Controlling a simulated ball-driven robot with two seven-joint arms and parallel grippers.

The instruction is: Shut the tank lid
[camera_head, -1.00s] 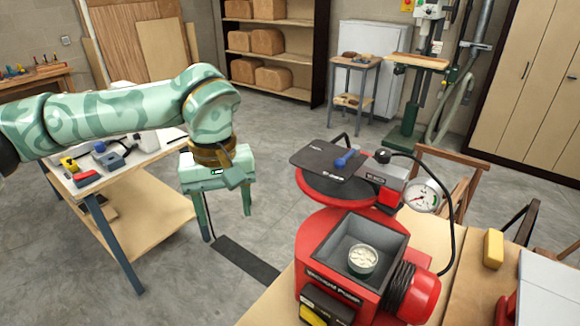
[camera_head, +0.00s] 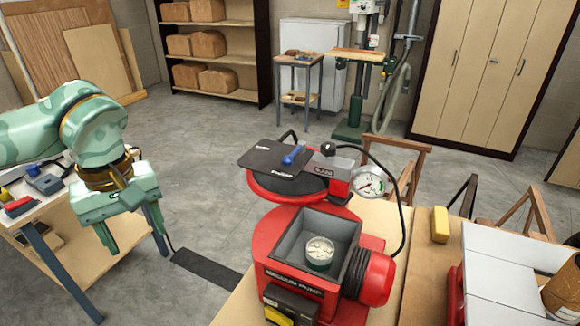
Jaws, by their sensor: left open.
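The red vacuum pump (camera_head: 290,262) stands on the wooden bench. Its grey square tank (camera_head: 346,238) is open at the top, and a clear round jar with pale contents (camera_head: 319,252) sits inside. Behind the tank, a dark flat plate (camera_head: 268,157) with a blue lever (camera_head: 294,155) on it lies over a red round part (camera_head: 265,186). I cannot tell for sure which of these is the lid. My left gripper (camera_head: 137,238) is open and empty, fingers pointing down, well to the left of the pump and apart from it. My right gripper is out of view.
A pressure gauge (camera_head: 369,183) and a black hose (camera_head: 402,205) stand right of the plate. A yellow block (camera_head: 440,224) lies on the bench further right. A side table (camera_head: 40,200) with small tools stands under my left arm.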

